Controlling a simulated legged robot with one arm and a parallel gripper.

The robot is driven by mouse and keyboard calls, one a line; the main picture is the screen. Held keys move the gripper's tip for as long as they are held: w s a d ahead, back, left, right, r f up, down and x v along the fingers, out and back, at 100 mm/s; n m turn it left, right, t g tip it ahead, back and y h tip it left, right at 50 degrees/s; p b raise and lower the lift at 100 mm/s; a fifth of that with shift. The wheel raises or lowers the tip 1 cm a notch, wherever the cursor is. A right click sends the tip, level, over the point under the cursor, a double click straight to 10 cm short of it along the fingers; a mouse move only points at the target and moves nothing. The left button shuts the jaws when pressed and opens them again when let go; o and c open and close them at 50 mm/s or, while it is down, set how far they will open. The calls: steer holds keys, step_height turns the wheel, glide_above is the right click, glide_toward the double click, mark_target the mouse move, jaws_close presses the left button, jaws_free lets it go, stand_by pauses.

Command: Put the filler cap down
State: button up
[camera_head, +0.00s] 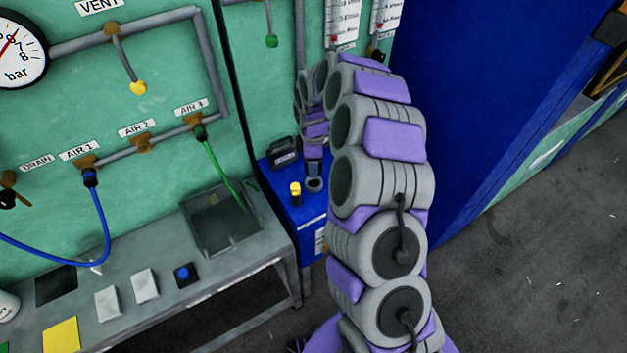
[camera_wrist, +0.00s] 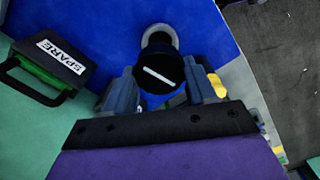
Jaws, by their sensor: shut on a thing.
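In the wrist view, the filler cap (camera_wrist: 158,74) is a round black cap with a white bar across its top. My gripper (camera_wrist: 163,86) is shut on it, one grey finger on each side. A grey ring (camera_wrist: 159,34) shows just beyond the cap, partly hidden by it. I cannot tell whether the cap touches the ring. In the head view, my gripper (camera_head: 314,168) is small and above the blue cabinet top, beside the grey ring (camera_head: 314,185). The cap cannot be made out there.
A dark case labelled SPARE (camera_wrist: 50,68) lies left of my gripper. A yellow-topped part (camera_head: 296,189) stands on the blue cabinet (camera_head: 306,222), close to the ring. A grey bench (camera_head: 215,277) with a tray is at left. A tall blue panel (camera_head: 475,100) stands at right.

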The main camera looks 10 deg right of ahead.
steer(key=shift+d+r, duration=0.1)
steer(key=shift+r, duration=0.05)
steer(key=s+d+f+m+b, duration=0.2)
steer(key=s+d+m+b, duration=0.1)
steer(key=s+d, duration=0.95)
steer(key=w, duration=0.4)
steer(key=w+d+f+b, duration=0.1)
steer(key=w, duration=0.4)
steer(key=w+b, duration=0.1)
steer(key=w, duration=0.4)
steer(key=shift+d+f, duration=0.3)
steer(key=shift+d, duration=0.05)
steer(key=shift+f+b, duration=0.55)
steer(key=shift+f, duration=1.25)
steer(key=shift+r, duration=0.1)
steer(key=o, duration=1.2)
steer(key=shift+c, duration=0.2)
